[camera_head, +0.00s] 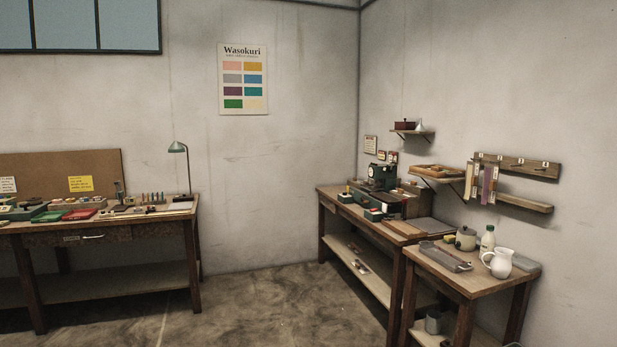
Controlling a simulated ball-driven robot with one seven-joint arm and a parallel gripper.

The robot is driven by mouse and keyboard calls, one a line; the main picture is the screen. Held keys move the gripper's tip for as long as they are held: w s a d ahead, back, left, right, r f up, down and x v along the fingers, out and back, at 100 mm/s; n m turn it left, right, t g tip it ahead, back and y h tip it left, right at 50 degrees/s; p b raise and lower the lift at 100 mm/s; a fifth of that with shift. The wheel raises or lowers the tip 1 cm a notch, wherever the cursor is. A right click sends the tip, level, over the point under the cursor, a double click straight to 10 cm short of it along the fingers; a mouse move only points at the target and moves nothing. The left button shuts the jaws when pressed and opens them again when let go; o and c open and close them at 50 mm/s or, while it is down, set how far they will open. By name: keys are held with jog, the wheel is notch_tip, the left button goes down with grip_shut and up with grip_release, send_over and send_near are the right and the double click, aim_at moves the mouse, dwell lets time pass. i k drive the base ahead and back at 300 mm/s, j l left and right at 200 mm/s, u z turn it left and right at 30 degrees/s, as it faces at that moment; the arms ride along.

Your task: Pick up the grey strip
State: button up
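Several narrow hanging strips (486,184) show on the right wall, below the left end of a wooden peg rail (530,168). One looks purple and others look pale or cream. They are too small and close together to tell surely which one is grey. My gripper is not in view.
A right-hand bench carries a dark green machine (382,175). A smaller table in front of it holds a grey tray (446,259), a lidded pot (466,238), a bottle (487,240) and a white jug (498,263). A cluttered bench stands left; the middle floor (270,305) is clear.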

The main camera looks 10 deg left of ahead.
aim_at(399, 191)
jog(key=i+j+u, duration=0.15)
jog(key=u, duration=0.3)
jog(key=i+j+u, duration=0.15)
jog(key=u, duration=0.3)
jog(key=i+u, duration=0.25)
jog(key=u, duration=0.2)
jog(key=i+z, duration=0.15)
jog(key=i, duration=0.5)
jog(key=i+j+z, duration=0.2)
jog(key=i, duration=0.4)
jog(key=i+z, duration=0.15)
jog(key=i, duration=0.5)
jog(key=i+l+z, duration=0.2)
jog(key=i+z, duration=0.15)
jog(key=i, duration=0.35)
jog(key=i+z, duration=0.4)
jog(key=i, duration=0.3)
jog(key=i+j+z, duration=0.2)
jog(key=i+z, duration=0.15)
jog(key=i, duration=0.35)
jog(key=i+z, duration=0.15)
jog(key=i, duration=1.1)
